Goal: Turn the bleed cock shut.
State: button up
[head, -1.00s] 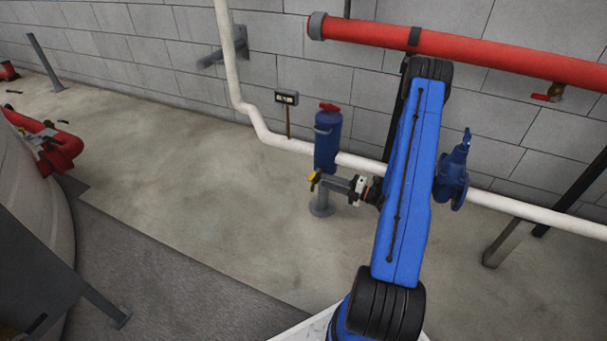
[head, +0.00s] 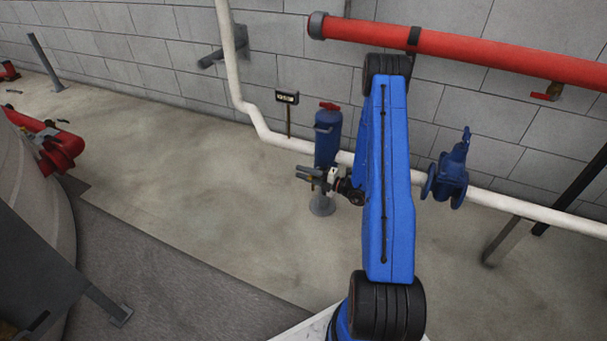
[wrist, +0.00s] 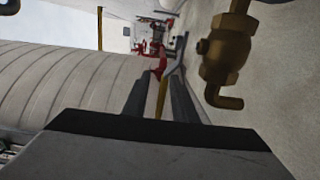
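A brass cock (wrist: 225,50) with a bent spout is close at the upper right in the wrist view. I take it to be the bleed cock. My gripper (wrist: 159,85) is open, with its two dark fingers apart and pointing away from the camera. A thin yellow bar (wrist: 162,98) shows between the fingers, with a gap on each side; whether it joins the cock is not clear. In the head view my gripper (head: 301,171) is in front of the blue cylinder (head: 328,138) with a red top handle. The cock is hard to make out there.
A white pipe (head: 252,115) runs along the block wall behind the cylinder. A blue flanged valve (head: 449,175) is right of my arm. A red pipe (head: 470,50) with a small red-levered valve (head: 547,91) is above.

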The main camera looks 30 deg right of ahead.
grip_shut()
dwell(1.4)
